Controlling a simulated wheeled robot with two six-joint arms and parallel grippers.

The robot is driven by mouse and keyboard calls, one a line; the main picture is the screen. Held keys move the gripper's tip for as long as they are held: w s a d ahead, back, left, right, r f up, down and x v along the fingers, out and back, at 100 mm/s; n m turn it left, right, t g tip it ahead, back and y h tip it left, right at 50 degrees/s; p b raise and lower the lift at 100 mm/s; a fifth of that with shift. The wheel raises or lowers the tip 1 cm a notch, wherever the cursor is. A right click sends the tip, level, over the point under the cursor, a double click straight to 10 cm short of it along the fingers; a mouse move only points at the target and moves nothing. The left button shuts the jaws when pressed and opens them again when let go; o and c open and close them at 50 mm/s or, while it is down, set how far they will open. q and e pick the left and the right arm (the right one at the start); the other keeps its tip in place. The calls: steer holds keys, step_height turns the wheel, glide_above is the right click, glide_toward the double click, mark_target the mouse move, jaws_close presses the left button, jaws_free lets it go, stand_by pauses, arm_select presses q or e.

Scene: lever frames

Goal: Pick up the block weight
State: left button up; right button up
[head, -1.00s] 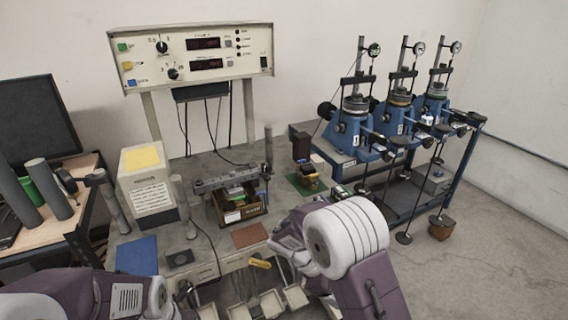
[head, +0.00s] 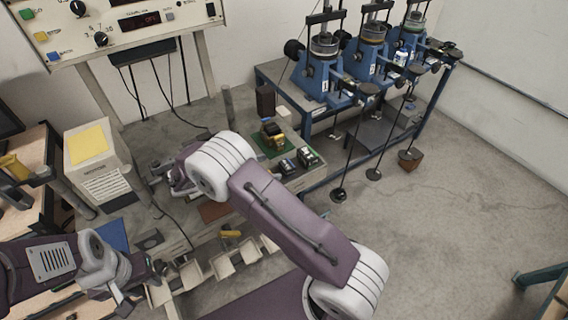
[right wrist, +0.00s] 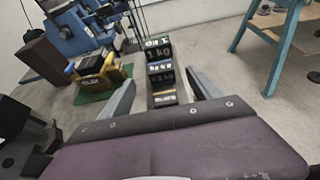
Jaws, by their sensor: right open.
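Small dark blocks with white lettering, which look like the block weights (right wrist: 159,70), line up in the right wrist view between and beyond the fingers of my right gripper (right wrist: 160,84). The gripper is open and nothing is clamped in it. In the head view, dark labelled blocks (head: 307,157) stand on the bench right of my right forearm.
A yellow-and-black object (head: 272,134) sits on a green mat (head: 266,148), with a dark brown block (head: 265,101) behind it. Blue lever frames (head: 322,76) stand on a bench at the back, with hanging rods. Open trays (head: 220,264) line the front.

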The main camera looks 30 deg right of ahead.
mark_target(286, 164)
steer(key=shift+s+d, duration=0.35)
steer(key=shift+d, duration=0.45)
steer(key=shift+w+d+f+p, duration=0.25)
steer(key=shift+w+d+f, duration=0.2)
steer(key=shift+d, duration=0.15)
steer(key=shift+w+d+f+p, duration=0.3)
steer(key=shift+d+f, duration=0.1)
steer(key=shift+d, duration=0.15)
steer(key=x, duration=0.2)
steer(key=p+x, duration=0.1)
steer(key=x, duration=0.1)
steer(key=shift+s+r, duration=0.1)
steer(key=shift+s, duration=0.25)
steer(key=shift+d, duration=0.25)
steer(key=shift+f, duration=0.2)
arm_select(q)
step_height(286, 164, up, 2)
steer(key=shift+w+d+r, duration=0.1)
steer(key=shift+r, duration=0.05)
arm_select(e)
steer(key=shift+w, duration=0.15)
steer(key=shift+a, duration=0.1)
steer(key=c, duration=1.5)
jaws_close()
